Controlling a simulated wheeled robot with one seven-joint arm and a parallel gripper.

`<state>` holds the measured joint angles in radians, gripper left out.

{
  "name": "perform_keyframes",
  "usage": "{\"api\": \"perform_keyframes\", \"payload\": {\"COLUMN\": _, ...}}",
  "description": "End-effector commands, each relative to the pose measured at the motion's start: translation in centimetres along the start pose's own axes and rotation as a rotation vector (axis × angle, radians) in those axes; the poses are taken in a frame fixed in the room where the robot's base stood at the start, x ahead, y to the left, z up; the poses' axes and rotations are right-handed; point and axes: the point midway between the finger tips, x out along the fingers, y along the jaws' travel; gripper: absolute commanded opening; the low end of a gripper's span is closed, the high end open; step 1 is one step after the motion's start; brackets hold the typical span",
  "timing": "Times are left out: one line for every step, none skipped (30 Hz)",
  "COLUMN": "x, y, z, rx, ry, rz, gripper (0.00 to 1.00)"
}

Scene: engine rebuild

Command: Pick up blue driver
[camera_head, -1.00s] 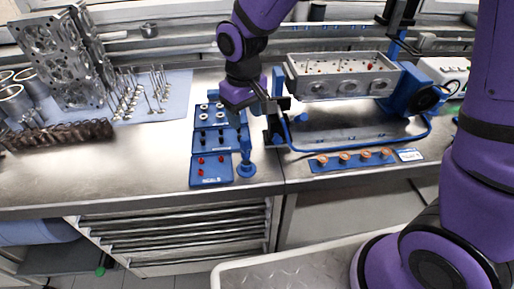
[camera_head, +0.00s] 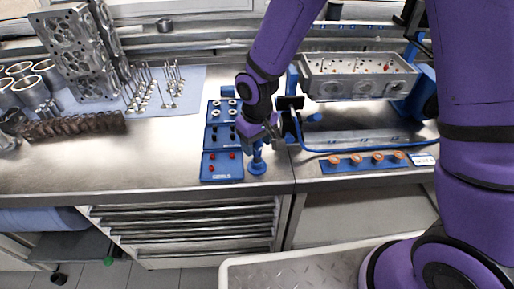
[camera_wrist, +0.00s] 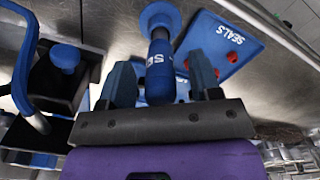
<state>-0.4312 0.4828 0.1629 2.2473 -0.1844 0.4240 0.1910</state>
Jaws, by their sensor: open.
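The blue driver (camera_head: 257,163) stands upright on its round blue base on the steel bench, beside the right edge of the blue seals tray. In the wrist view the driver (camera_wrist: 160,75) has a thick blue body with white lettering, and its round base shows at the top. My gripper (camera_head: 262,143) is over the driver from above. In the wrist view my gripper (camera_wrist: 161,72) is open, with one finger on each side of the driver's body. Small gaps seem to show beside it; contact cannot be told.
The seals tray (camera_head: 240,171) with red and other small parts lies just left. A blue engine stand (camera_head: 330,148) with a grey cylinder head (camera_head: 358,82) is close on the right. A blue strip (camera_head: 345,171) with copper-coloured rings lies at the front right.

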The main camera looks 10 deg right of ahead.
Motion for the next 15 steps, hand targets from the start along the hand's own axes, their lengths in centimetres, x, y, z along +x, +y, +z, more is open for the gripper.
{"api": "perform_keyframes", "payload": {"x": 0.59, "y": -0.03, "z": 0.05, "rx": -0.001, "ry": -0.002, "rz": 0.0, "gripper": 0.58}}
{"api": "perform_keyframes", "payload": {"x": 0.85, "y": -0.04, "z": 0.04, "rx": -0.001, "ry": -0.002, "rz": 0.0, "gripper": 0.58}}
{"api": "perform_keyframes", "payload": {"x": 1.11, "y": -0.05, "z": 0.03, "rx": -0.001, "ry": -0.001, "rz": 0.0, "gripper": 0.58}}
{"api": "perform_keyframes", "payload": {"x": 1.23, "y": -0.05, "z": 0.03, "rx": -0.001, "ry": -0.001, "rz": 0.0, "gripper": 0.58}}
{"api": "perform_keyframes", "payload": {"x": 1.32, "y": -0.05, "z": 0.02, "rx": -0.001, "ry": 0.0, "rz": 0.0, "gripper": 0.58}}
{"api": "perform_keyframes", "payload": {"x": 1.37, "y": -0.05, "z": 0.02, "rx": -0.001, "ry": 0.0, "rz": 0.0, "gripper": 0.58}}
{"api": "perform_keyframes", "payload": {"x": 1.38, "y": -0.04, "z": 0.01, "rx": -0.001, "ry": 0.0, "rz": 0.0, "gripper": 0.58}}
{"api": "perform_keyframes", "payload": {"x": 1.38, "y": -0.04, "z": 0.01, "rx": -0.001, "ry": 0.001, "rz": 0.0, "gripper": 0.58}}
{"api": "perform_keyframes", "payload": {"x": 1.37, "y": -0.04, "z": 0.01, "rx": -0.001, "ry": 0.001, "rz": 0.0, "gripper": 0.58}}
{"api": "perform_keyframes", "payload": {"x": 1.37, "y": -0.04, "z": 0.01, "rx": -0.001, "ry": 0.001, "rz": 0.0, "gripper": 0.58}}
{"api": "perform_keyframes", "payload": {"x": 1.36, "y": -0.04, "z": 0.0, "rx": -0.001, "ry": 0.001, "rz": 0.0, "gripper": 0.58}}
{"api": "perform_keyframes", "payload": {"x": 1.36, "y": -0.04, "z": 0.0, "rx": -0.001, "ry": 0.001, "rz": 0.0, "gripper": 0.56}}
{"api": "perform_keyframes", "payload": {"x": 1.36, "y": -0.04, "z": 0.0, "rx": -0.001, "ry": 0.001, "rz": 0.0, "gripper": 0.49}}
{"api": "perform_keyframes", "payload": {"x": 1.35, "y": -0.04, "z": 0.0, "rx": -0.001, "ry": 0.001, "rz": 0.0, "gripper": 0.42}}
{"api": "perform_keyframes", "payload": {"x": 1.35, "y": -0.04, "z": 0.0, "rx": -0.001, "ry": 0.001, "rz": 0.0, "gripper": 0.33}}
